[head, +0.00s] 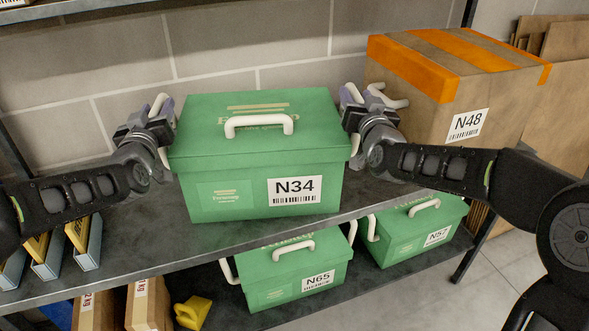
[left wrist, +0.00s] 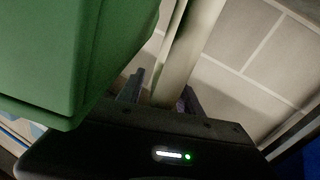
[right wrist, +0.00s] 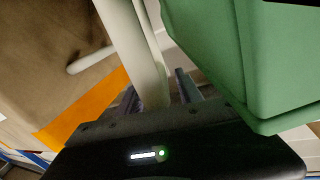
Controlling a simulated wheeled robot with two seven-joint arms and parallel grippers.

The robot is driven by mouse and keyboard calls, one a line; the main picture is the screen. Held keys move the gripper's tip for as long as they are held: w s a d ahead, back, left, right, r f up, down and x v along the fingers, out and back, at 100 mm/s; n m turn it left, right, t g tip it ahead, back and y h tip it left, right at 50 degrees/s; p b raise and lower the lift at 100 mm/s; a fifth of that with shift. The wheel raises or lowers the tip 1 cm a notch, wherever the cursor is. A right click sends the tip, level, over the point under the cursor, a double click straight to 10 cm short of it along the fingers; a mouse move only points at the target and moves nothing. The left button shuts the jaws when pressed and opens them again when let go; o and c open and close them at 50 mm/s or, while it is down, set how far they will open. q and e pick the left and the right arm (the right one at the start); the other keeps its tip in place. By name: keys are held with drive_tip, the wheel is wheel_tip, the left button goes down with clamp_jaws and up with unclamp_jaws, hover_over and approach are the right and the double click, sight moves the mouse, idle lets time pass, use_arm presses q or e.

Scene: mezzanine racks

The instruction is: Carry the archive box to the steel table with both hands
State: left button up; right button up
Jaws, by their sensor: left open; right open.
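The green archive box (head: 235,155), labelled N34, stands upright on the dark rack shelf (head: 140,235), with a white handle (head: 258,125) on its lid. My left gripper (head: 160,112) is at its left side and my right gripper (head: 360,100) at its right side. In the left wrist view a pale side handle (left wrist: 185,55) of the green box (left wrist: 50,50) lies between the open fingers. In the right wrist view the other pale side handle (right wrist: 135,45) lies between the open fingers beside the box (right wrist: 240,60). No steel table is in view.
A cardboard box (head: 430,115) labelled N48, with orange tape and a white side handle, stands close to my right gripper. Green boxes N65 (head: 295,262) and N57 (head: 415,225) are on the lower shelf. Binders (head: 85,245) stand at left. A block wall (head: 230,45) is behind.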

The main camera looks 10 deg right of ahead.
use_arm(q)
drive_tip(key=s, duration=1.1)
drive_tip(key=shift+s, duration=0.4)
use_arm(e)
drive_tip(key=s, duration=1.2)
use_arm(q)
drive_tip(key=s+b, duration=0.1)
drive_tip(key=s, duration=0.7)
use_arm(e)
drive_tip(key=shift+f, duration=0.8)
